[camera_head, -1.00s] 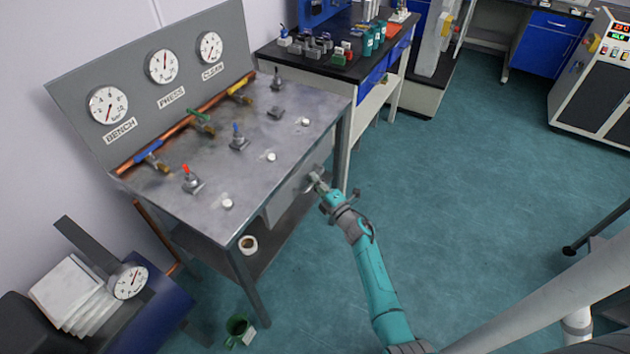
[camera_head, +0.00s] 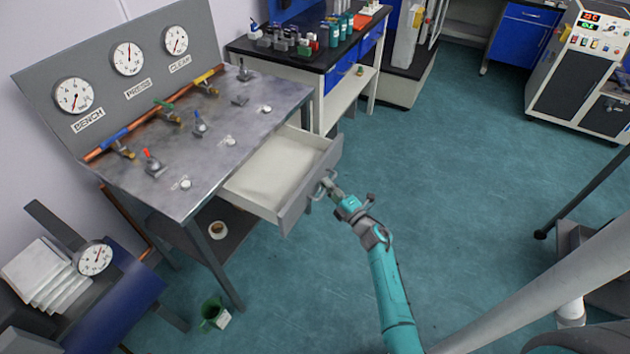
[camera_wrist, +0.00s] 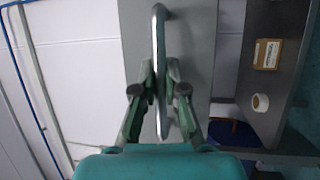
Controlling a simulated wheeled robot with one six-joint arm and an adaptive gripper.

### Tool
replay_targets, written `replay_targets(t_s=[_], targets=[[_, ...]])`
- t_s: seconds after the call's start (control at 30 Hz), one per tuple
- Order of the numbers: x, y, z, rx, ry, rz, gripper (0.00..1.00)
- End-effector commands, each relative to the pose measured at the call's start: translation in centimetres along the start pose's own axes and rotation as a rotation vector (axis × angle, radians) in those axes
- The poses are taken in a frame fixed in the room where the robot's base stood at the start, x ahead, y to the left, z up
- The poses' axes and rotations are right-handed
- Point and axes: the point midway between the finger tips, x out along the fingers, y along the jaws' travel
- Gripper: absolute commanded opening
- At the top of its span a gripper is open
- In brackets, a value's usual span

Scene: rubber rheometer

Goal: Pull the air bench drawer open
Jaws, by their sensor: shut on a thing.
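The air bench (camera_head: 185,196) is a metal table with a grey gauge panel on the left in the head view. Its drawer (camera_head: 275,175) stands well out from under the top, and its pale inside shows empty. The drawer front carries a metal bar handle (camera_head: 321,184). In the wrist view the handle (camera_wrist: 160,50) runs lengthwise up the picture in front of the grey drawer front (camera_wrist: 196,55). My gripper (camera_wrist: 160,88) is shut on the handle, with one finger on each side of it. In the head view my gripper (camera_head: 329,186) is at the drawer front.
Under the bench is a shelf (camera_head: 240,225) with a roll (camera_head: 218,229) on it. A black-topped bench (camera_head: 300,55) stands behind. The floor (camera_head: 440,165) right of the drawer is clear.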

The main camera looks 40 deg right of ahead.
Motion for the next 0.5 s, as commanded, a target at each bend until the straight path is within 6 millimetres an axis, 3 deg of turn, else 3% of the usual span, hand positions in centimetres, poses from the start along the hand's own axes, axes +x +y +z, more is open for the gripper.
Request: replay_targets(t_s=[0.2,0.5], targets=[[-4.0,0.7,1.7,-0.001,-0.004,-0.002,0.00],[-5.8,1.1,2.4,0.000,0.000,-0.002,0.00]])
